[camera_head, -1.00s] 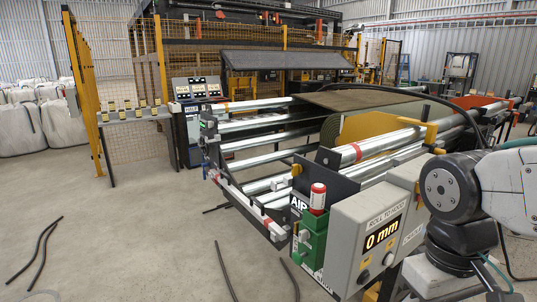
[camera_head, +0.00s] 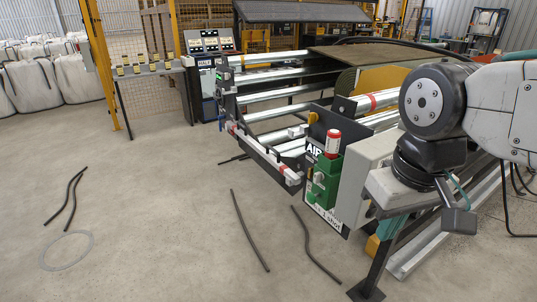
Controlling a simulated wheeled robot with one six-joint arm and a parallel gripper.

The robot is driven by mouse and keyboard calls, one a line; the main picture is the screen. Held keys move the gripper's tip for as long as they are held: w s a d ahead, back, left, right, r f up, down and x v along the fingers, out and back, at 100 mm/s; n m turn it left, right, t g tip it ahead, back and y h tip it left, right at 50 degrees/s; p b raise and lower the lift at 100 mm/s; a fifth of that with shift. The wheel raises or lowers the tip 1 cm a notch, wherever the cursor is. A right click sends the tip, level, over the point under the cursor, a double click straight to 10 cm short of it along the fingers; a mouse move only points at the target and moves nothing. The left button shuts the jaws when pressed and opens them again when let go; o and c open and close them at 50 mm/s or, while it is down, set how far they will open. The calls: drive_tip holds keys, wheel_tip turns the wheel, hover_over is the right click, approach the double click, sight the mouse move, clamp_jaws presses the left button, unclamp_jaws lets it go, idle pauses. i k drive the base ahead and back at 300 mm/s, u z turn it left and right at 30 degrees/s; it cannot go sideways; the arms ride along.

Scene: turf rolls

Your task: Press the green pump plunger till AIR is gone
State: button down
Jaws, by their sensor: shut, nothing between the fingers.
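A green pump unit (camera_head: 324,186) is mounted on the front corner of the roll machine, right of the picture's middle. A red canister with a white band (camera_head: 333,144) stands upright on top of it. I cannot tell which part is the plunger. The word AIR shows in part on a dark plate (camera_head: 313,152) behind the pump, its end hidden by the canister. A white label (camera_head: 326,219) sits below the pump. My arm's large joint and link fill the right side, beyond the pump. My gripper is not in view.
A grey control box (camera_head: 366,180) stands right of the pump, its display face turned away. The machine's silver rollers (camera_head: 272,112) reach back behind the pump. Black hoses (camera_head: 315,246) and a grey ring (camera_head: 67,250) lie on the floor. Open floor is left of the pump.

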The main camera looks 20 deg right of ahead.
sight(310, 197)
drive_tip(key=z, duration=0.1)
drive_tip(key=i, duration=0.85)
drive_tip(key=z, duration=0.35)
